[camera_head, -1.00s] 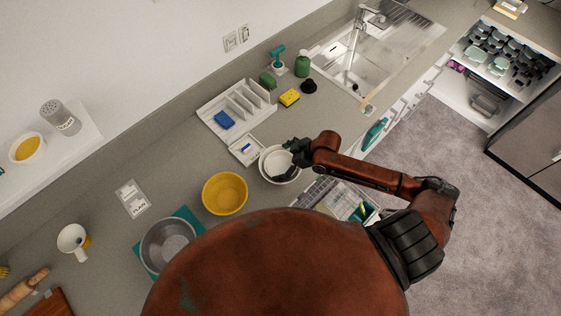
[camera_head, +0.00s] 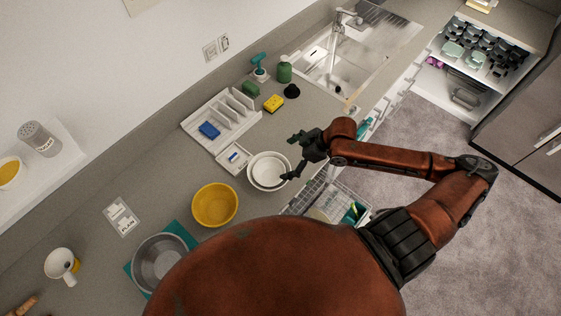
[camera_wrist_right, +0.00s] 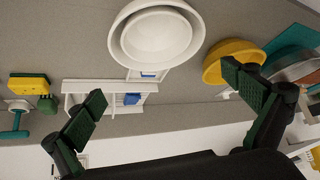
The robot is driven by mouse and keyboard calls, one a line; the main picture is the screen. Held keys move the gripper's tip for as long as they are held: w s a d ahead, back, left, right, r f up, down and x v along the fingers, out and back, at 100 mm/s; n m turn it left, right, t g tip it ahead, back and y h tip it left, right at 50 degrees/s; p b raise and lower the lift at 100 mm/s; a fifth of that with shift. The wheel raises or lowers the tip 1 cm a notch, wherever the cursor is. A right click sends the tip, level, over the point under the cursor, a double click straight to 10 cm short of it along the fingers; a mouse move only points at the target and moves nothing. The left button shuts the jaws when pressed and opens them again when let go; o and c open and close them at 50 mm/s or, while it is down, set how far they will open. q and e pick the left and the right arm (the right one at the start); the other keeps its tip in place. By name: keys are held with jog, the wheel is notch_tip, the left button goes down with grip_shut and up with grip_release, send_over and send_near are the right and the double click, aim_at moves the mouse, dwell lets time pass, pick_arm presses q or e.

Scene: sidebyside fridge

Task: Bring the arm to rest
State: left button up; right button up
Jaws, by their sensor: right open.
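My right gripper (camera_head: 293,157) is open, with its fingers wide apart and nothing between them. It is above the counter edge, beside the right side of the white bowls (camera_head: 268,171). These look like one bowl inside another. In the right wrist view the open fingers (camera_wrist_right: 166,97) frame an empty space, and the white bowls (camera_wrist_right: 157,37) are beyond them at the top. My right arm reaches in from the right, bent at the elbow over the floor. My left gripper is not in view.
A yellow bowl (camera_head: 215,205) and a metal bowl (camera_head: 160,262) stand left of the white bowls. A white organizer (camera_head: 222,122) sits behind them. An open dish rack (camera_head: 326,203) is below my right arm. Open floor (camera_head: 420,135) lies to the right.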

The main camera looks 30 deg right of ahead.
jog(key=shift+s+d+r, duration=0.15)
jog(key=shift+r, duration=0.05)
dwell(0.5)
